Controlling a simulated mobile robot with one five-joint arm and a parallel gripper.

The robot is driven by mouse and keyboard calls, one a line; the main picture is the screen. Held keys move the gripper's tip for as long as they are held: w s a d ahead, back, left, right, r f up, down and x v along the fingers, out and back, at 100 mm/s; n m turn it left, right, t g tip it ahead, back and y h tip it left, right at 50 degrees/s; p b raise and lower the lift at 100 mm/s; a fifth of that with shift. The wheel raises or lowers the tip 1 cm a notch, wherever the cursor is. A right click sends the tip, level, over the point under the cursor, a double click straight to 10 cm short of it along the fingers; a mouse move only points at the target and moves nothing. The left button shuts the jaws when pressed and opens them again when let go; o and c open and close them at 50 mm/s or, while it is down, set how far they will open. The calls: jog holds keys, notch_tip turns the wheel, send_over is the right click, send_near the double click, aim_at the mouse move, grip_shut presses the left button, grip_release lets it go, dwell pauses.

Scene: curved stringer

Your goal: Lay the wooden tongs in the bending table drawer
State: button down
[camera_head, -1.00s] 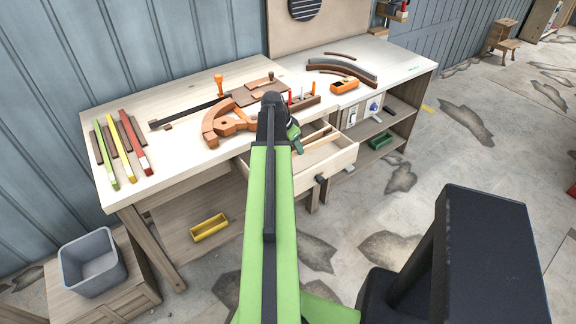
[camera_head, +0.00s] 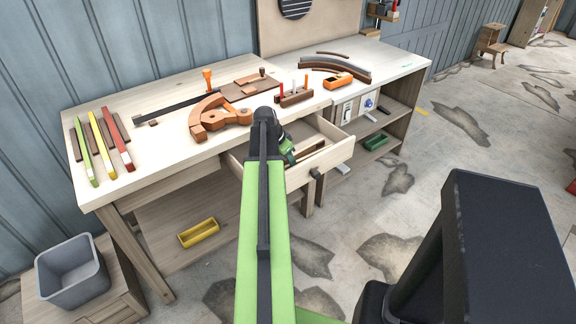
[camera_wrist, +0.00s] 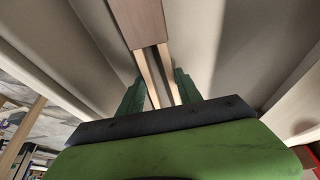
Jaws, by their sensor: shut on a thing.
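The wooden tongs (camera_wrist: 147,25) have a brown head and two pale legs in the wrist view. My gripper (camera_wrist: 160,88) is shut on the legs between its green fingers. In the head view my gripper (camera_head: 288,152) is at the open bending table drawer (camera_head: 342,150), and the brown part of the tongs (camera_head: 311,148) shows to its right, within the drawer's outline. The drawer's pale walls surround the tongs. My arm hides the drawer's left part. I cannot tell whether the tongs touch the drawer floor.
On the bench top (camera_head: 165,90) are an orange curved jig (camera_head: 215,117), a peg rack (camera_head: 294,96) and coloured strips (camera_head: 103,145). An orange plane (camera_head: 338,80) lies further right. A yellow bin (camera_head: 198,232) is on the lower shelf. A grey bin (camera_head: 72,275) stands at the left.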

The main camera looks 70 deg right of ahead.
jog(key=shift+f, duration=0.2)
jog(key=c, duration=0.8)
grip_release()
jog(key=shift+r, duration=0.1)
jog(key=shift+r+p, duration=0.3)
jog(key=shift+p, duration=0.05)
jog(key=p+v, duration=1)
jog(key=v, duration=0.1)
jog(key=shift+w+a+r+p, duration=0.15)
jog(key=shift+a+r+p, duration=0.15)
jog(key=shift+p, duration=0.1)
